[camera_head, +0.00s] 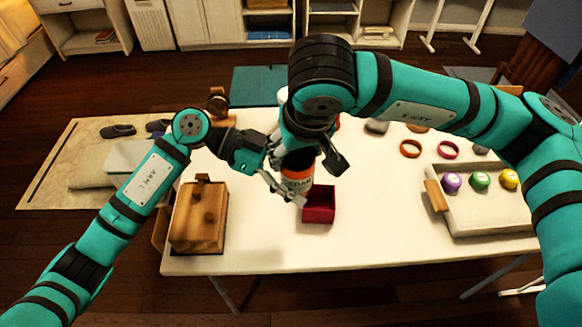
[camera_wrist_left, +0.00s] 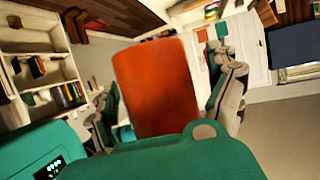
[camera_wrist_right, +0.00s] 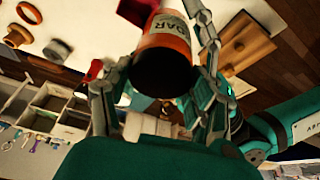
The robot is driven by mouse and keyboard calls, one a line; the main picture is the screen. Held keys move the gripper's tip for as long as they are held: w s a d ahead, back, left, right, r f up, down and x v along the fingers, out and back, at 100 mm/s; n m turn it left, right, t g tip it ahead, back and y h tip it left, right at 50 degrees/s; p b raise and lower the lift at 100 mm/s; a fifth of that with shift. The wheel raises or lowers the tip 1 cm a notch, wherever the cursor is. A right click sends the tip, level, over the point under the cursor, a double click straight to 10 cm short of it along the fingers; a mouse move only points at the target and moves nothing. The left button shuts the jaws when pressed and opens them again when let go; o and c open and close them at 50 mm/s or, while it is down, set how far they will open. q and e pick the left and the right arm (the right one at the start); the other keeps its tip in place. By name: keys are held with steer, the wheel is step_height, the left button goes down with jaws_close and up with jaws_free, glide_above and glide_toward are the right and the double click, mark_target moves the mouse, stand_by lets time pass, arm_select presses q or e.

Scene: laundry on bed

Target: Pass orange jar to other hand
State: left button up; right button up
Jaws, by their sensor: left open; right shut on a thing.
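The orange jar (camera_head: 299,184) has a white label band with dark lettering and a dark end. It is held above the table. My right gripper (camera_head: 314,160) comes from above and is shut on the jar's dark end; the jar (camera_wrist_right: 168,42) also shows between its fingers in the right wrist view. My left gripper (camera_head: 287,188) is open at the jar's left side. In the left wrist view the jar (camera_wrist_left: 157,88) fills the space between the open fingers. I cannot tell whether the left fingers touch it.
A red open box (camera_head: 319,205) stands on the white table (camera_head: 370,240) just below the jar. A wooden box (camera_head: 199,218) is at the left edge. A tray (camera_head: 480,216) with purple, green and yellow balls is at the right. Rings lie behind it.

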arm_select(q)
steer(key=c, duration=1.5)
steer(key=shift+o, duration=0.2)
arm_select(e)
steer(key=o, duration=1.8)
